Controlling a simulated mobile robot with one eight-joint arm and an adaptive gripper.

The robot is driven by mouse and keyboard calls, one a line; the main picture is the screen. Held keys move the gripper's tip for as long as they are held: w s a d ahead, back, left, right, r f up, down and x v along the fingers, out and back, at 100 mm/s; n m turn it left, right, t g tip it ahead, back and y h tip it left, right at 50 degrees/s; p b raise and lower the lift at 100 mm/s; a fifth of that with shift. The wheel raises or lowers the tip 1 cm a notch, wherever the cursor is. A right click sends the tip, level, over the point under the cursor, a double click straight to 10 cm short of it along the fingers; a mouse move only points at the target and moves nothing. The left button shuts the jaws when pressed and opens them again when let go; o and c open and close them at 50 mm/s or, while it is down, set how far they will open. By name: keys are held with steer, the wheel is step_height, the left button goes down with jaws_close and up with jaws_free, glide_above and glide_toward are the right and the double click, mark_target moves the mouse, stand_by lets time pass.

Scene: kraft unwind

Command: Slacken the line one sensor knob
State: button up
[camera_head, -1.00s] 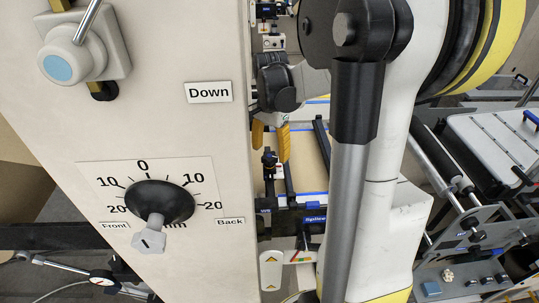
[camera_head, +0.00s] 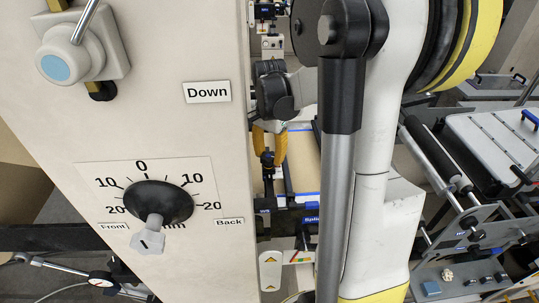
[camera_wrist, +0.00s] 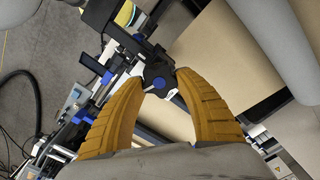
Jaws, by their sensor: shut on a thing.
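My gripper (camera_wrist: 157,82) has two curved yellow-orange fingers, and their tips are shut on a small black knob (camera_wrist: 158,70) with a blue centre in the wrist view. The knob sits on a dark bracket above the brown web. Its lower part shows between and below the fingertips. No label tells which line it belongs to. In the head view, my gripper (camera_head: 269,152) is small, behind the edge of the large beige panel, with the fingers pointing down at the dark sensor fittings.
A beige panel (camera_head: 205,130) with a dial (camera_head: 158,202) and a "Down" label stands close on the left in the head view. Brown kraft web (camera_wrist: 205,60) and a large roll (camera_wrist: 265,45) lie beyond the knob. Rails and fittings crowd the left of the wrist view.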

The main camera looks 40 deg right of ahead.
mark_target(268, 155)
steer(key=n+b, duration=0.1)
steer(key=n, duration=0.3)
steer(key=shift+f+b, duration=0.1)
steer(key=shift+b, duration=0.2)
steer(key=shift+w+a+n+b, duration=0.15)
steer(key=shift+n+b, duration=0.35)
steer(key=shift+n, duration=1.7)
steer(key=o, duration=1.2)
steer(key=shift+o, duration=0.2)
step_height(268, 155, up, 12)
